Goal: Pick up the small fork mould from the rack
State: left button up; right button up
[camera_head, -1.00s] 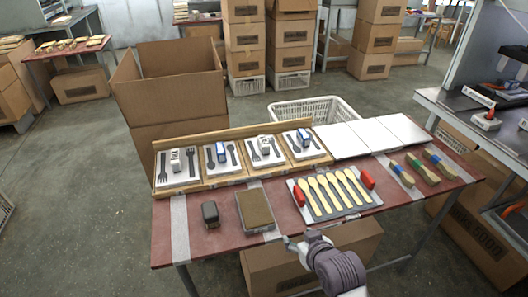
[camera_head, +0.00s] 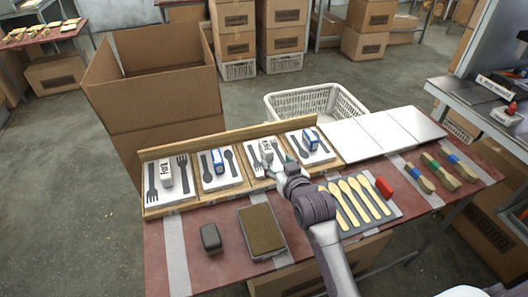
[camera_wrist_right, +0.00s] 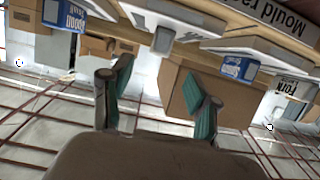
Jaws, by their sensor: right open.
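The wooden mould rack (camera_head: 190,204) stands along the table's back and holds a row of white moulds with dark fork or spoon shapes and block handles. The third mould from the left (camera_head: 254,168) is a fork mould with a white handle (camera_head: 266,149); its forks look smaller than those on the leftmost fork mould (camera_head: 151,196). My right gripper (camera_head: 280,164) is open at the third mould's front right, partly covering it. My left gripper is out of view.
Blue-handled spoon moulds (camera_head: 218,161) (camera_head: 309,139) flank the third mould closely. A tray of wooden spoons (camera_head: 388,214), a brown pad (camera_head: 261,231) and a dark block (camera_head: 210,238) lie in front. White plates (camera_head: 385,132) lie to the right.

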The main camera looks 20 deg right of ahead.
aim_at(270, 153)
jog(key=x, duration=0.5)
jog(key=shift+w+f, duration=0.15)
jog(key=shift+w, duration=0.15)
jog(key=shift+w+f, duration=0.15)
jog(key=shift+w, duration=0.3)
jog(key=x, duration=0.3)
jog(key=shift+w+f+b, duration=0.25)
jog(key=shift+w+b, duration=0.05)
jog(key=shift+w, duration=0.05)
jog(key=shift+w+f, duration=0.15)
jog(key=shift+w, duration=0.25)
jog(key=shift+c, duration=1.3)
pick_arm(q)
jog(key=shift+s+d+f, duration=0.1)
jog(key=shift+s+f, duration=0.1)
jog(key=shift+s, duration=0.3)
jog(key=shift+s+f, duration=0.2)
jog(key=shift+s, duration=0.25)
pick_arm(e)
grip_shut()
jog(key=shift+r, duration=0.25)
